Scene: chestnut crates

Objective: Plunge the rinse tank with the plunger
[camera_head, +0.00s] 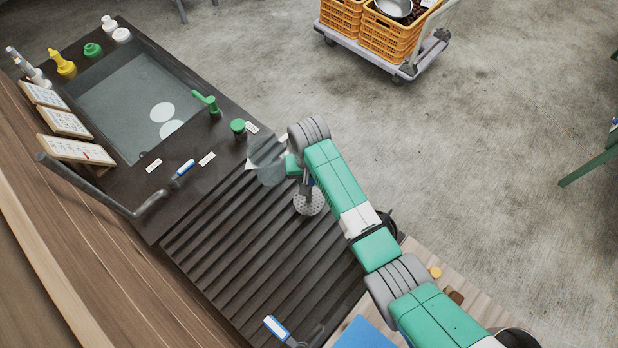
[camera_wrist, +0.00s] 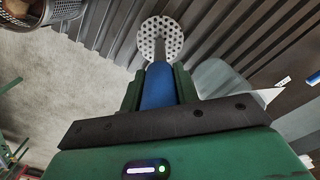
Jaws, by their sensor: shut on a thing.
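The plunger has a blue handle (camera_wrist: 159,86) and a round, perforated pale metal disc (camera_wrist: 160,38). My gripper (camera_wrist: 158,80) is shut on the blue handle, with a green finger on each side. In the head view my gripper (camera_head: 304,180) is over the dark ribbed drainboard, right of the tank. The disc (camera_head: 308,202) hangs below it; I cannot tell whether it touches the ribs. The rinse tank (camera_head: 110,105) is a sunken basin with greyish water at the left. Two pale round shapes show in it near its right side.
A translucent scoop-like thing (camera_head: 266,160) is beside my gripper. A green tap (camera_head: 207,102) and green knob (camera_head: 238,126) stand on the tank's right rim. Bottles, including a yellow one (camera_head: 62,64), and sign cards (camera_head: 76,149) line the far and left edges. Orange crates (camera_head: 388,38) sit on a trolley.

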